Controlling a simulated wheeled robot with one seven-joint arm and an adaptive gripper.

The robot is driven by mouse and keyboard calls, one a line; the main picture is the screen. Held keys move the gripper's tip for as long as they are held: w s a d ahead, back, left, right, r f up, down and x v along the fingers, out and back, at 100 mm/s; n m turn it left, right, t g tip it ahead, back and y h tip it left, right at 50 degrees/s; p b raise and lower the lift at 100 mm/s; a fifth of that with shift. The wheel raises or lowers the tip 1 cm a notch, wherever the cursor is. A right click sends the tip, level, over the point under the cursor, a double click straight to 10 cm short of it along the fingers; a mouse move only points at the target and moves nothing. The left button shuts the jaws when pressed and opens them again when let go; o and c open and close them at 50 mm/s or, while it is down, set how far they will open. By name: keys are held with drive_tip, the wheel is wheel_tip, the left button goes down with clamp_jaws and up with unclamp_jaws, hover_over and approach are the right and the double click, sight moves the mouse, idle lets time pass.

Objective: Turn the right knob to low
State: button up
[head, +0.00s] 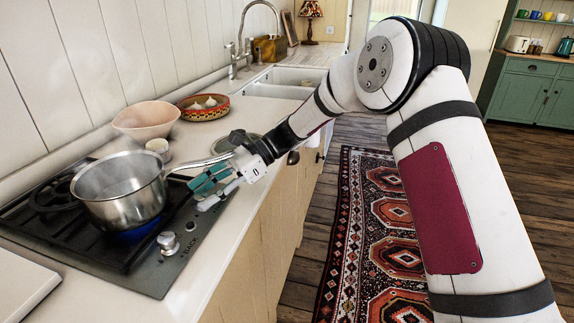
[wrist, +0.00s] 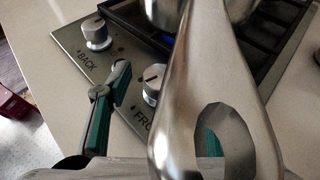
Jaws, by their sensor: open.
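The cooktop (head: 150,280) has a knob (head: 168,241) beside the BACK label; it also shows in the wrist view (wrist: 97,33). The right knob (wrist: 153,80), beside the partly covered FRONT label, shows in the wrist view, partly behind the pot handle (wrist: 180,85). In the head view my gripper hides it. My gripper (head: 207,190) is open and empty, low over the cooktop's right end. In the wrist view one teal finger is left of the right knob; the other is mostly hidden behind the handle. I cannot tell whether either finger touches the knob.
A steel pot (head: 118,190) sits over a blue flame, its handle reaching across close to my gripper. The counter's front edge (head: 225,255) is clear.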

drive_tip(key=m+t, duration=0.1)
drive_tip(key=m+t+p, duration=0.1)
drive_tip(key=m+t+y, duration=0.1)
drive_tip(key=t, duration=0.1)
drive_tip(key=shift+s+d+r+m+p, duration=0.1)
drive_tip(key=shift+s+m+p, duration=0.2)
drive_tip(key=shift+s+p, duration=0.1)
drive_tip(key=m+t, duration=0.2)
drive_tip(key=t, duration=0.1)
drive_tip(key=m+t, duration=0.3)
drive_tip(key=shift+s+h+b, duration=0.2)
drive_tip(key=shift+h+b, duration=0.1)
drive_tip(key=p+v, duration=0.2)
drive_tip(key=v, duration=1.1)
drive_tip(key=s+d+r+n+g+h+p, duration=0.1)
drive_tip(key=s+d+r+n+h+p, duration=0.1)
drive_tip(key=s+r+n, duration=0.3)
drive_tip(key=s+d+r+n+g+h+p, duration=0.1)
drive_tip(key=s+r+n+p, duration=0.4)
drive_tip(key=s, duration=0.6)
wheel_tip(320, 180, up, 2)
drive_tip(key=shift+s+d+r+g+h, duration=0.1)
drive_tip(key=shift+s+d+g+h, duration=0.25)
drive_tip(key=shift+d, duration=0.5)
drive_tip(key=shift+n, duration=0.3)
